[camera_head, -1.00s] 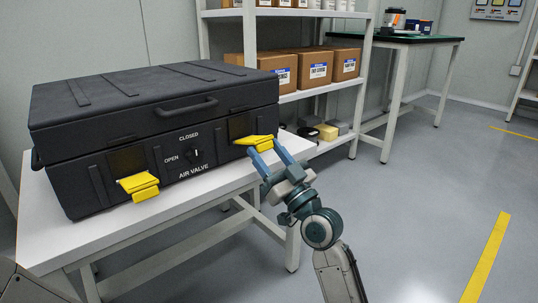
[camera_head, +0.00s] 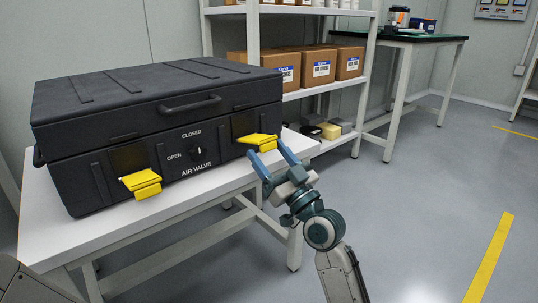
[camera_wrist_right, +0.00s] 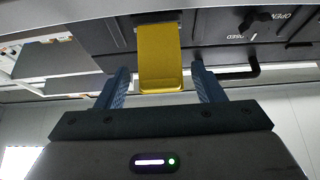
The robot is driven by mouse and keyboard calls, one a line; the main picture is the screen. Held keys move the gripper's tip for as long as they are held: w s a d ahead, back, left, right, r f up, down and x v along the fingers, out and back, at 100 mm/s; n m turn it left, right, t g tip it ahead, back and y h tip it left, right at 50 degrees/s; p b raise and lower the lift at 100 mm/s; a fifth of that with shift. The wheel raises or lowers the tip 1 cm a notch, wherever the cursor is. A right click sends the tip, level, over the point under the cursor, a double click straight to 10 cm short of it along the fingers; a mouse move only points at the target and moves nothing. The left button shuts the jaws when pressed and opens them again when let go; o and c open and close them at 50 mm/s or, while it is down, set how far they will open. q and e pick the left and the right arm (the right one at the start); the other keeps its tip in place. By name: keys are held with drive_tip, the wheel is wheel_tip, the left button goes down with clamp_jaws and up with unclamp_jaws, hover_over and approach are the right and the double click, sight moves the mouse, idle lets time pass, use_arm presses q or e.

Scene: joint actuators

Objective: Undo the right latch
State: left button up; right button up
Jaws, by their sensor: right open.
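The black case (camera_head: 100,170) stands closed on a white table. Its right latch (camera_head: 262,141) is a yellow flap sticking out from the front face at the right end. The left latch (camera_head: 141,183) is also yellow and sticks out in the same way. My right gripper (camera_head: 270,158) is open just in front of and below the right latch. In the right wrist view, the yellow latch plate (camera_wrist_right: 160,62) shows between the two spread blue fingers of my right gripper (camera_wrist_right: 160,85), with a gap on each side. My left gripper is not in view.
A dial (camera_head: 196,151) marked OPEN and CLOSED sits between the latches, below a carry handle (camera_head: 189,105). The white table (camera_head: 110,228) ends just right of the case. A shelf with cardboard boxes (camera_head: 320,65) stands behind. The floor at right is clear.

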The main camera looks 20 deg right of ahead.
drive_tip(key=v, duration=1)
drive_tip(key=shift+f, duration=0.2)
drive_tip(key=shift+s+d, duration=0.1)
drive_tip(key=shift+s, duration=0.05)
